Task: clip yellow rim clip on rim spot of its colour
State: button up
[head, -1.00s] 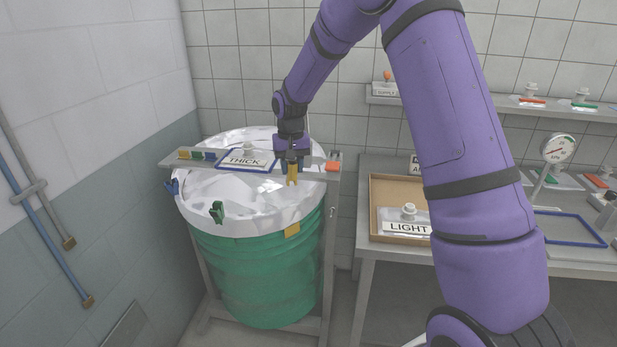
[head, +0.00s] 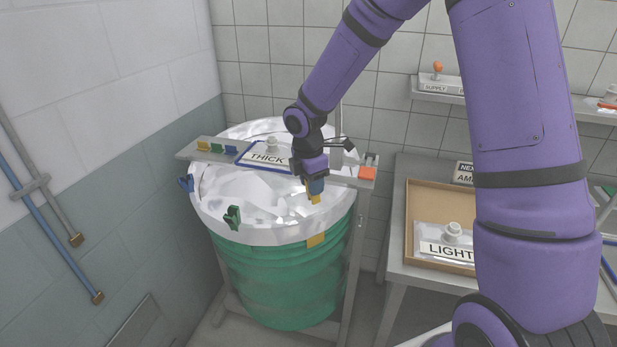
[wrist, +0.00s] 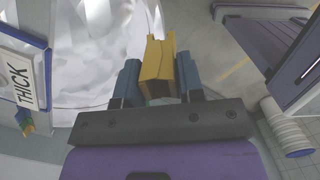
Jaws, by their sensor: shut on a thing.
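My gripper (head: 314,188) is shut on the yellow rim clip (head: 315,198), above the front right part of the drum's clear liner. In the wrist view the yellow clip (wrist: 157,62) sits between the two blue fingers, its far end pointing away from my gripper. The yellow rim spot (head: 316,240) is on the liner's edge at the front of the green drum (head: 275,280), below the held clip. A green clip (head: 232,216) stands on the rim at front left, and a blue clip (head: 186,184) at the left.
A table with a cardboard tray (head: 412,200) and LIGHT card (head: 446,249) stands to the right.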

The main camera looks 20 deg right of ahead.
aim_at(312, 199)
dwell(0.4)
jog(key=shift+g, duration=0.3)
jog(key=shift+w+d+f, duration=0.1)
jog(key=shift+w+f, duration=0.05)
jog(key=shift+f, duration=1.4)
jog(key=shift+w+d+f, duration=0.1)
jog(key=shift+w+f, duration=0.05)
jog(key=shift+f, duration=1.35)
jog(key=shift+w+f, duration=0.15)
jog(key=shift+f, duration=0.75)
jog(key=shift+o, duration=1.3)
jog(key=o, duration=0.6)
jog(key=r, duration=0.7)
jog(key=a+r, duration=0.1)
jog(key=r, duration=0.3)
jog(key=shift+w, duration=0.1)
